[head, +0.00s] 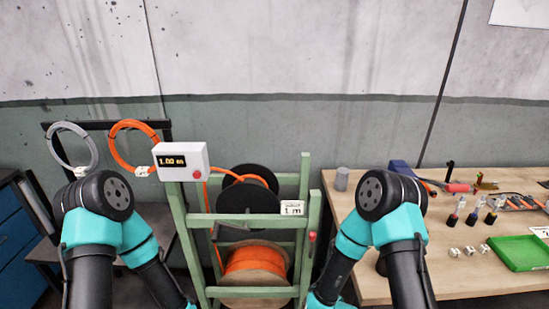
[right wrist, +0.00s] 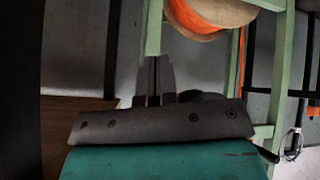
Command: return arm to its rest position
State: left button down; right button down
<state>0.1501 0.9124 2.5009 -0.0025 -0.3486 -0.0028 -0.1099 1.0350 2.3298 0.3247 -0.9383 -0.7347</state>
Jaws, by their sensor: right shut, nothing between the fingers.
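The task names only my arm. Both of my arms show in the head view with raised elbows and forearms running down past the bottom edge, so neither gripper shows there. In the right wrist view my right gripper (right wrist: 153,82) has its two dark fingers together with nothing between them. It appears in front of the green frame (head: 252,221), whose posts and cable spool (right wrist: 215,14) stand behind it in that view. My left gripper is hidden below the head view.
The frame holds an orange cable spool (head: 254,262), a black reel (head: 249,198) and a display box (head: 180,161) reading 1.00. Grey (head: 73,150) and orange (head: 134,146) cable rings hang at left. A wooden table (head: 455,285) at right carries tools and a green tray (head: 520,252).

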jog(key=s+d+f+m+g+y, duration=0.1)
jog(key=s+d+m+g, duration=0.2)
jog(key=s, duration=0.4)
jog(key=s+d+m+g+y, duration=0.2)
jog(key=s+d+m+g, duration=0.1)
jog(key=s, duration=0.4)
jog(key=shift+s+f+m+g, duration=0.15)
jog(key=shift+f+m+g, duration=0.2)
jog(key=shift+g, duration=0.25)
